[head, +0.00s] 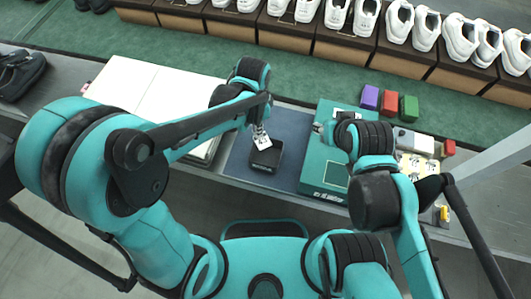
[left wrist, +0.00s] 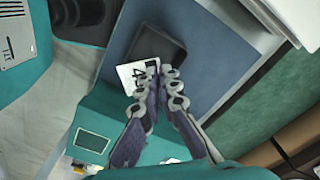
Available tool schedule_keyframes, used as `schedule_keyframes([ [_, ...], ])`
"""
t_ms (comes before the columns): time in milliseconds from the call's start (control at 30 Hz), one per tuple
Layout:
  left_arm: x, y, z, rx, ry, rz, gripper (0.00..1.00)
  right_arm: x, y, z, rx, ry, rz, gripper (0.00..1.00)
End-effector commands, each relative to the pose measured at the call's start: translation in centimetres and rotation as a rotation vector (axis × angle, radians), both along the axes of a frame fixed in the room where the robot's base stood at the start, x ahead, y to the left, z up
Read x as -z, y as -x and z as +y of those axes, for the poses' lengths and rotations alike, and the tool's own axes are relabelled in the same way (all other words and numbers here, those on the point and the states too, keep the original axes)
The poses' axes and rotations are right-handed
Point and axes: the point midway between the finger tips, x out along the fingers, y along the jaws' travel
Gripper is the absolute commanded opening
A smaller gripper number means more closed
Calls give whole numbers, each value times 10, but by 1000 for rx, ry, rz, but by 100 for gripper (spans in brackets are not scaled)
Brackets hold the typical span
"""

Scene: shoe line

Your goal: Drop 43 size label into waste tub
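The white size label (head: 262,142) hangs at the tips of my left gripper (head: 259,131), over the black waste tub (head: 266,160). In the left wrist view the label (left wrist: 136,77) shows part of a dark printed number. The fingertips of my left gripper (left wrist: 161,71) are close together on the label's edge. The small, dark, square tub (left wrist: 158,46) lies just beyond the label. My right gripper (head: 325,128) is by the teal box, partly hidden by its wrist; its opening is not clear.
The tub stands on a blue-grey mat (head: 240,160). A teal shoebox (head: 322,176) stands right of it and an open white box (head: 145,88) left. Purple, red and green blocks (head: 389,101) lie farther right. White shoes (head: 400,22) line the back; a dark shoe (head: 20,72) is far left.

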Motion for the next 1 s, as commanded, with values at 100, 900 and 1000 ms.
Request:
schedule_keyframes([
  [100,19,0,0,0,0,0,0,16,0,0,0,0,0,40],
  [900,46,-1,0,0,0,0,29,36,0,0,0,0,0,40],
  [1000,46,0,0,0,0,0,29,36,0,0,0,0,0,40],
])
